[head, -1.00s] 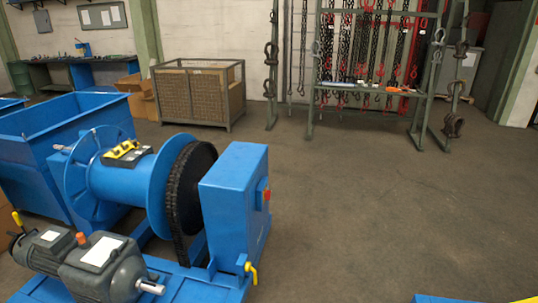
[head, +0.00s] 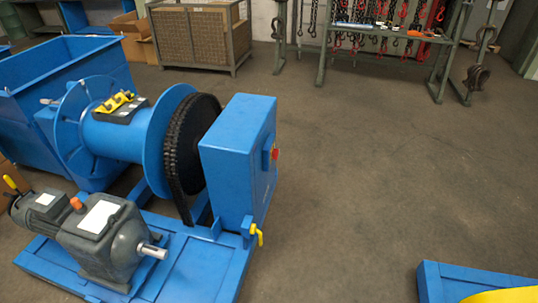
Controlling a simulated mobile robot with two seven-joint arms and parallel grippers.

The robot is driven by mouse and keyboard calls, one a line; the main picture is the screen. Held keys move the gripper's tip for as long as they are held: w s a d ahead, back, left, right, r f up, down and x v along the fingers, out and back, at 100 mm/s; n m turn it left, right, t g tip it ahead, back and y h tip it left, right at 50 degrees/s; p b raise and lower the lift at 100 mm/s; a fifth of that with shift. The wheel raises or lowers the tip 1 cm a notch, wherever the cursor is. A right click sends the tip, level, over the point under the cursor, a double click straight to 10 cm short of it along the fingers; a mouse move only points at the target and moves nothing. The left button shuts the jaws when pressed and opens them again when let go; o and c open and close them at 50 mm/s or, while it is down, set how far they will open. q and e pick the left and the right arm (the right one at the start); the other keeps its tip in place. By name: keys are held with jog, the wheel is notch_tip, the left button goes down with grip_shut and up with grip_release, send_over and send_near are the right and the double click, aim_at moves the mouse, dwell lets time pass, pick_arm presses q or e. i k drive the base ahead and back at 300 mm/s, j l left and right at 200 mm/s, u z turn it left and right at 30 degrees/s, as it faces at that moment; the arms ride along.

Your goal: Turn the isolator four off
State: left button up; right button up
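A blue cabinet (head: 236,160) stands at the right end of a winch on a blue base. A red switch knob (head: 275,153) sits on its right side face, seen nearly edge-on. A yellow lever handle (head: 257,234) is at the cabinet's lower right. I cannot tell which of these, if any, is isolator four; no number is readable. Neither of my grippers is in view.
The winch has a blue drum (head: 118,140), a black chain wheel (head: 190,150) and a grey motor and gearbox (head: 105,240). Another blue base (head: 470,280) with a yellow part is at the bottom right. The floor (head: 370,160) between is clear. A chain rack (head: 440,70) stands at the back.

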aim_at(275, 153)
jog(key=i+l+u, duration=0.15)
jog(key=u, duration=0.3)
jog(key=i+l+u, duration=0.1)
jog(key=l+u, duration=0.3)
jog(key=i+l+u, duration=0.15)
jog(key=l, duration=0.4)
jog(key=l+u, duration=0.15)
jog(key=l, duration=0.35)
jog(key=i+l, duration=0.15)
jog(key=l, duration=0.2)
jog(key=i+l, duration=0.15)
jog(key=l, duration=0.25)
jog(key=i+l+u, duration=0.1)
jog(key=l, duration=0.25)
jog(key=i+l, duration=0.2)
jog(key=i, duration=0.25)
jog(key=i+l, duration=0.2)
jog(key=i, duration=0.2)
